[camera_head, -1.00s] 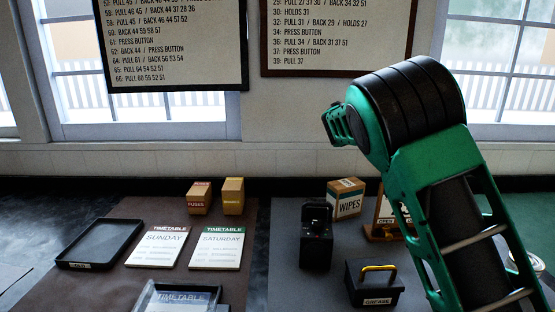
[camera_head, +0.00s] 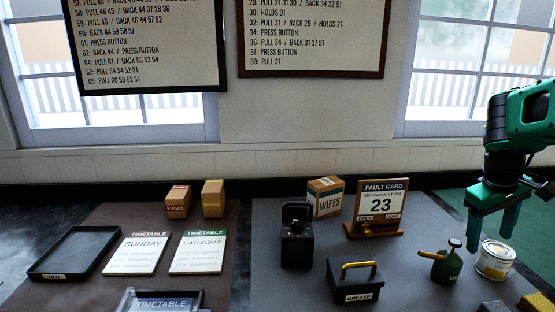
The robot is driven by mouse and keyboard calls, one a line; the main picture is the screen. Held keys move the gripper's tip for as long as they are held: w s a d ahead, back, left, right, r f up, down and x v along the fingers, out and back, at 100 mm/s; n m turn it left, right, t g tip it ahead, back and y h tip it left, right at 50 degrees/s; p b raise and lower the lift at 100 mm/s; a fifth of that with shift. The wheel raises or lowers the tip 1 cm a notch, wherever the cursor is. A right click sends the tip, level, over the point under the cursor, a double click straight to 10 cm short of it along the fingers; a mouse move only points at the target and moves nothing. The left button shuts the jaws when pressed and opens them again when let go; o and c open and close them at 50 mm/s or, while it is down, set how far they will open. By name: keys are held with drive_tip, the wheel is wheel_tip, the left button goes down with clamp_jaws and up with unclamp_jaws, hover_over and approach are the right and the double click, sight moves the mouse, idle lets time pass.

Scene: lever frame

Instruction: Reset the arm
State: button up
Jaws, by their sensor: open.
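My arm is at the right side of the picture. My gripper (camera_head: 491,232) points down with its two green fingers spread apart and nothing seen between them. It hangs over or near a green oil can (camera_head: 447,262) and a yellow-and-white tin (camera_head: 494,260); I cannot tell its exact height above them. The part of the arm behind it runs out of the right edge of the picture.
Nearby are a wipes box (camera_head: 325,197), a black box (camera_head: 297,240) with a raised lid and a grease box (camera_head: 356,283). At left lie a black tray (camera_head: 75,252) and timetables (camera_head: 198,252). Two small boxes (camera_head: 213,198) stand behind.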

drive_tip(key=s+a+f+m+y, duration=0.1)
drive_tip(key=s+a+f+m, duration=0.1)
drive_tip(key=s+a, duration=0.2)
drive_tip(key=s+a+f+m+y, duration=0.1)
drive_tip(key=s+a, duration=0.3)
drive_tip(key=s, duration=0.4)
drive_tip(key=s+a+f+m+y, duration=0.1)
drive_tip(key=s+a+f+m, duration=0.1)
drive_tip(key=s+a+m, duration=0.2)
drive_tip(key=shift+s+a+f+g, duration=0.1)
drive_tip(key=shift+s+f+g, duration=0.1)
drive_tip(key=shift+s, duration=0.4)
drive_tip(key=shift+s+a+f+g, duration=0.1)
drive_tip(key=shift+s+g, duration=0.1)
drive_tip(key=shift+s, duration=0.4)
